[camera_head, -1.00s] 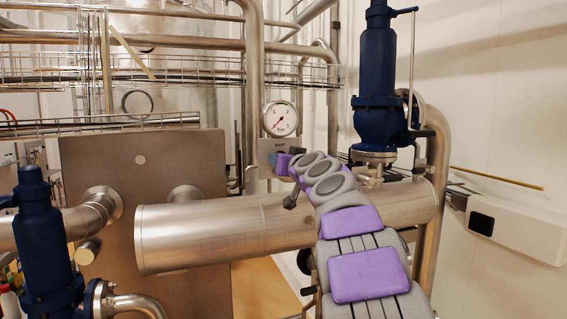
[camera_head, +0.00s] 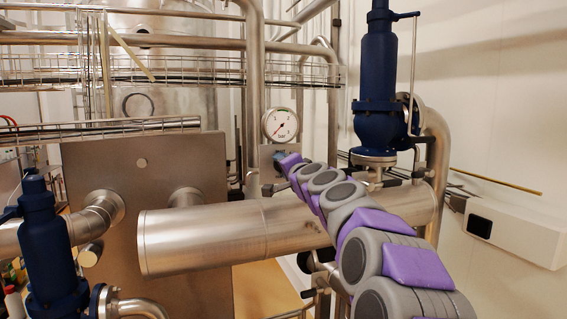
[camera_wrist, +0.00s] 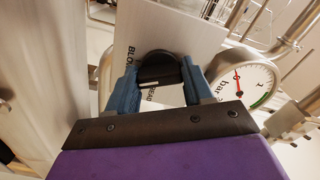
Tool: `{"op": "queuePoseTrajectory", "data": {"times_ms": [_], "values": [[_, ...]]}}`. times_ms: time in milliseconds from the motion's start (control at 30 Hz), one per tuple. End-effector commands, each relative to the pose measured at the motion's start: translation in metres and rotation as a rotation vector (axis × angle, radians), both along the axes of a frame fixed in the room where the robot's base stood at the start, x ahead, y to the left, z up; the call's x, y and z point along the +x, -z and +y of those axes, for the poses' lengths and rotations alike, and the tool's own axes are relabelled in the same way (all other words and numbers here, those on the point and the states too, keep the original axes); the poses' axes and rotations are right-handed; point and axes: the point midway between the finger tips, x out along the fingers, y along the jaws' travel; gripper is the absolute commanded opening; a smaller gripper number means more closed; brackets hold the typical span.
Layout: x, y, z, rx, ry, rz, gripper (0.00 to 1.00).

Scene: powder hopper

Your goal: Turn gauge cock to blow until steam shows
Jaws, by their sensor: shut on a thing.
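The gauge cock is a black knob (camera_wrist: 160,69) on a light metal plate (camera_wrist: 190,40) in the wrist view. The word BLOW is printed on the plate left of the knob, and partly hidden lettering shows below it. My gripper (camera_wrist: 160,80) has its blue-grey fingers on both sides of the knob, shut on it. In the head view my gripper (camera_head: 281,158) reaches the small plate (camera_head: 266,153) under the pressure gauge (camera_head: 281,125), and the knob is hidden. The gauge (camera_wrist: 240,84), with a red needle, also shows in the wrist view. The air around the plate looks clear.
A wide horizontal steel pipe (camera_head: 205,236) runs below the plate, beside my arm. A blue valve (camera_head: 377,75) stands to the right and another blue valve (camera_head: 45,240) at lower left. Vertical pipes (camera_head: 255,90) stand close by the gauge. A white box (camera_head: 515,230) is on the right wall.

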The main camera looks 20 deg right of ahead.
Motion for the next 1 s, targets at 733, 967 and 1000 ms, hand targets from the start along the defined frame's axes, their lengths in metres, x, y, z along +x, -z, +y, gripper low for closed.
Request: {"op": "queuePoseTrajectory", "data": {"times_ms": [733, 967, 1000], "values": [[0.0009, 0.0036, 0.0006, 0.546, -0.001, 0.004, 0.21], [0.0019, 0.0056, 0.0003, 0.596, 0.001, 0.005, 0.22], [0.0020, 0.0060, 0.0002, 0.599, 0.001, 0.005, 0.22]]}}
